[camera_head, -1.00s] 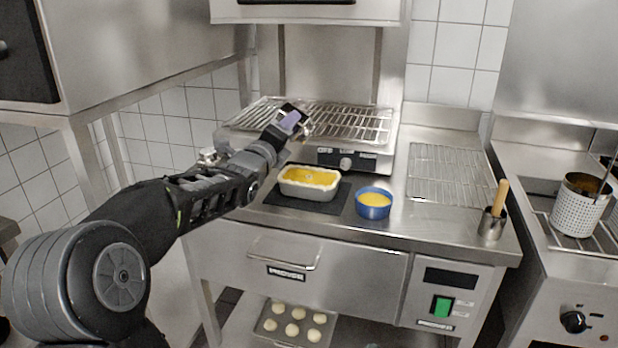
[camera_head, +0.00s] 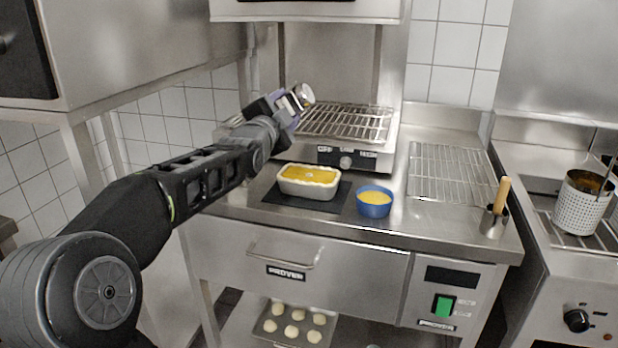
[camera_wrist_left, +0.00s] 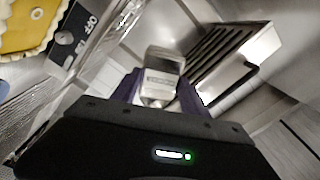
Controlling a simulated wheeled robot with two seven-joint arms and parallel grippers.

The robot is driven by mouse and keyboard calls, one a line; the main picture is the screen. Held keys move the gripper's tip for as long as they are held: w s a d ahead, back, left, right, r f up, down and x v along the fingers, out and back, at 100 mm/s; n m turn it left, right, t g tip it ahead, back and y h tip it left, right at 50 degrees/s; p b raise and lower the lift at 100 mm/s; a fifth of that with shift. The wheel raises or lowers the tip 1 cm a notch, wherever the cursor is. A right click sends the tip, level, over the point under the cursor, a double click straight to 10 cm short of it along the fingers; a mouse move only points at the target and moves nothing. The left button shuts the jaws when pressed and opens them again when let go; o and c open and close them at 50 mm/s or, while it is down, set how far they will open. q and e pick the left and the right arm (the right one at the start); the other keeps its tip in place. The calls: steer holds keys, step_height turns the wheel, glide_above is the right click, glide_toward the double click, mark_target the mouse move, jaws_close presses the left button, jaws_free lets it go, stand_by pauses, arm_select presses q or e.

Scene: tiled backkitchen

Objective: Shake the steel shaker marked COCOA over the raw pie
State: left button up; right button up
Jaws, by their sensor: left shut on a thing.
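The raw pie (camera_head: 310,176) is an oblong pale dish-shaped crust with a crimped rim and yellow filling. It sits on a dark mat on the counter; part of it shows at the top left of the left wrist view (camera_wrist_left: 25,28). My left gripper (camera_head: 288,103) is shut on a small steel shaker (camera_head: 305,95). It holds the shaker tilted, up in front of the grill rack, above and behind the pie. In the left wrist view the shaker (camera_wrist_left: 162,72) stands between the fingers; its label is too small to read. My right gripper is out of view.
The dark mat (camera_head: 338,203) borders a blue bowl (camera_head: 374,203) of yellow filling. Behind is a grill (camera_head: 352,122) with a knobbed front panel. At the right are a wire rack (camera_head: 445,172) and a steel cup (camera_head: 493,222) with a wooden handle.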

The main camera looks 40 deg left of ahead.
arm_select(q)
steer(key=n, duration=0.2)
steer(key=r+n, duration=0.1)
steer(key=n, duration=0.3)
steer(key=shift+r, duration=0.4)
steer(key=n, duration=0.2)
steer(key=shift+r+n+g+p, duration=0.3)
steer(key=shift+r+n, duration=0.05)
steer(key=shift+n, duration=0.05)
steer(key=shift+r+n, duration=0.1)
steer(key=shift+n, duration=0.6)
